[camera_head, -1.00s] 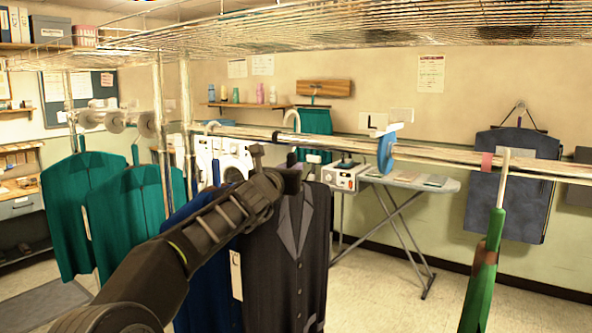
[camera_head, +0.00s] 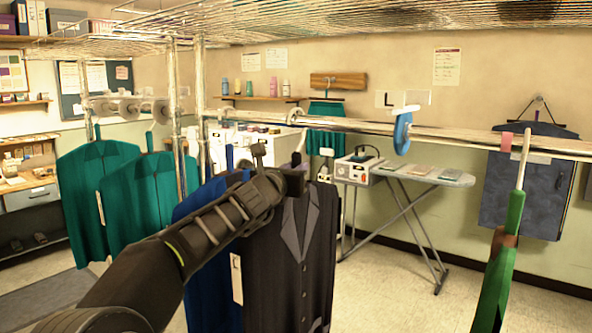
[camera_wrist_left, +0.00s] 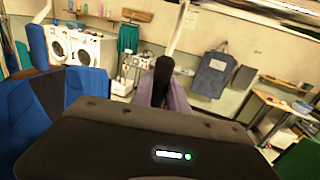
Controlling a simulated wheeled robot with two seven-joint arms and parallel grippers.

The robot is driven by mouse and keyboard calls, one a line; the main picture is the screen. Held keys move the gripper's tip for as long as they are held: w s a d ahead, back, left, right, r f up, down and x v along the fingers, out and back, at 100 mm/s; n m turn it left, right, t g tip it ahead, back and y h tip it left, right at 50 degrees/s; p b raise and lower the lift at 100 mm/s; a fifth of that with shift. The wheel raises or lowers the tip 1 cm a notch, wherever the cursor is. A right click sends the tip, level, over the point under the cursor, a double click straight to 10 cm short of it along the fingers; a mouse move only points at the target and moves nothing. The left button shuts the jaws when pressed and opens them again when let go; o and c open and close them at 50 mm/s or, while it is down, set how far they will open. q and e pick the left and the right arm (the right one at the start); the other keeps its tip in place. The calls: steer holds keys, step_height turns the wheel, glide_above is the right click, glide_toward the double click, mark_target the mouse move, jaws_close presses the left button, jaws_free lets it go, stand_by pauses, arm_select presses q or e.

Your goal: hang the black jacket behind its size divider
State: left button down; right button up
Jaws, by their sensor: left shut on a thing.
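The black jacket (camera_head: 290,265) with grey lapels hangs upright from my left gripper (camera_head: 290,172), which is shut at its top, left of the divider. The hanger is mostly hidden by the gripper. A white tag (camera_head: 237,279) marked L shows at the jacket's left edge. A blue disc divider (camera_head: 402,133) sits on the rail (camera_head: 465,136), with a white L card (camera_head: 388,99) showing just above its left. In the left wrist view, my left gripper's dark fingertip (camera_wrist_left: 163,75) covers most of the hold. My right gripper is out of view.
Blue garments (camera_head: 205,255) hang directly left of the black jacket. Teal jackets (camera_head: 95,195) hang further left. A green garment (camera_head: 499,265) hangs edge-on right of the divider, near a pink rail band (camera_head: 507,141). The rail between divider and pink band looks clear. A wire shelf (camera_head: 380,35) runs above.

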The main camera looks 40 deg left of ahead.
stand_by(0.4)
arm_select(q)
steer(key=c, duration=1.3)
jaws_free()
steer(key=shift+c, duration=0.2)
steer(key=shift+o, duration=0.7)
steer(key=shift+f, duration=0.25)
steer(key=o, duration=0.6)
steer(key=shift+r, duration=0.1)
steer(key=shift+s, duration=0.1)
steer(key=v, duration=1.2)
steer(key=shift+d, duration=0.1)
